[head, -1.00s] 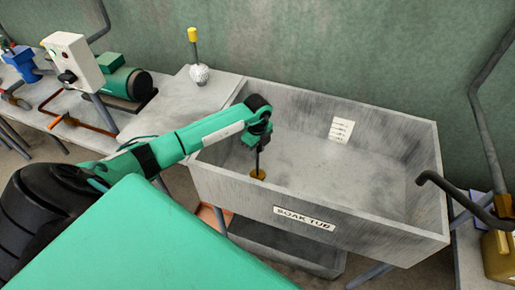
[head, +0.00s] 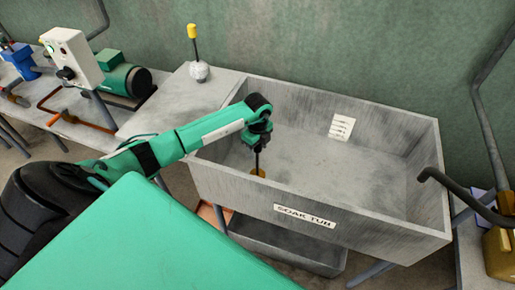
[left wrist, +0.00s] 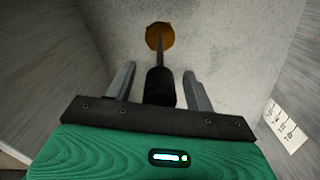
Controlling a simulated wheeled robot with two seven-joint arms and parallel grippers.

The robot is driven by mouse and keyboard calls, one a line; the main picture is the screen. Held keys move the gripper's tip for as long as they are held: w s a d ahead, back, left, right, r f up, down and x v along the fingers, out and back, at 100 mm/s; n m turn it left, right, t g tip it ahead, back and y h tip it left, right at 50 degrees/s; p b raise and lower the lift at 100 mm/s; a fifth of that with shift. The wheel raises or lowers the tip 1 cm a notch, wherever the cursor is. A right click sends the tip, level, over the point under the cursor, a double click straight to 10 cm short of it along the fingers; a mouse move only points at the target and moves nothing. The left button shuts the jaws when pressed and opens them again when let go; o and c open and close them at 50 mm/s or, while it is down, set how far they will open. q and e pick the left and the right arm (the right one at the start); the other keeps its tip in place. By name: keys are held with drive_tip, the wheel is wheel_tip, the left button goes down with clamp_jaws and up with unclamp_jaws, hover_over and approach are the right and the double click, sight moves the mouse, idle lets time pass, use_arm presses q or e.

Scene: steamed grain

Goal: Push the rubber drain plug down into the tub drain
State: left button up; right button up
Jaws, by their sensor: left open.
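The grey soak tub (head: 345,222) stands at the centre right in the head view. A round brass-coloured disc (head: 258,173) lies on its floor at the left, and it also shows in the left wrist view (left wrist: 160,36). A thin dark stem (left wrist: 160,56) with a thick black handle (left wrist: 160,87) runs from the disc towards my left gripper. My left gripper (head: 259,143) is inside the tub, pointing down. Its two fingers (left wrist: 160,85) are open on either side of the handle, with gaps visible. I cannot tell plug from drain at the disc. My right gripper is out of view.
The tub's walls surround my left gripper, with the left wall close by. The tub floor to the right is clear. A side ledge (head: 178,105) holds a white ball with a yellow-handled rod (head: 199,70). A dark bent pipe (head: 455,187) hangs over the tub's right edge.

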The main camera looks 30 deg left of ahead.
use_arm(q)
wheel_tip(320, 180, up, 13)
drive_tip(key=shift+f+b, duration=0.2)
drive_tip(key=shift+b, duration=0.75)
drive_tip(key=shift+r+p, duration=1.75)
drive_tip(key=shift+r, duration=1.15)
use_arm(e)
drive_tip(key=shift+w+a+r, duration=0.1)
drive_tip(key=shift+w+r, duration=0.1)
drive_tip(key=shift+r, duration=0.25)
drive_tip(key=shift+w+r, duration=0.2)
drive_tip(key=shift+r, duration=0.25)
